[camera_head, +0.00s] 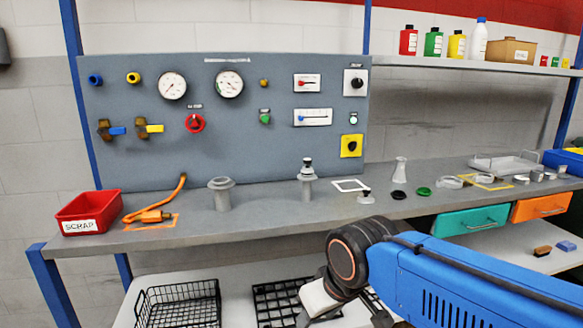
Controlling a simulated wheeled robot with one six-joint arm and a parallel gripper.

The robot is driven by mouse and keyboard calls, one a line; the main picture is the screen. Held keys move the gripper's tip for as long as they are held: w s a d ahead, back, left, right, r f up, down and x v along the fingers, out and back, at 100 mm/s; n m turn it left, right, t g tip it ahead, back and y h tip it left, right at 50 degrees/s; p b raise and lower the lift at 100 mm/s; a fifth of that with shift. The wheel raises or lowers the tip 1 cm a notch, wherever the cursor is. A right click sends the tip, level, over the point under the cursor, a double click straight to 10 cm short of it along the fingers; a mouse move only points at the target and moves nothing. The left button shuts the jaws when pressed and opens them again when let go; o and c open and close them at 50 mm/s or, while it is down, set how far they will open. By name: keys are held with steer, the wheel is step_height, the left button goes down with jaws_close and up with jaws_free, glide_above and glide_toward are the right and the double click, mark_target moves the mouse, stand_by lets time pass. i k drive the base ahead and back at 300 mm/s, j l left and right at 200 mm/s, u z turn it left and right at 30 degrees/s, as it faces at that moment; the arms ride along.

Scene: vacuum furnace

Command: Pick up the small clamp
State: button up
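I cannot tell for certain which thing is the small clamp. My gripper (340,316) is at the bottom middle, below and in front of the bench edge, clear of the bench-top items. Its lower part is cut off by the picture edge, so its opening is not clear.
Black wire baskets (180,302) sit on the lower shelf.

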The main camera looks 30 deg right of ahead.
mark_target(484, 178)
steer(key=z, duration=1.9)
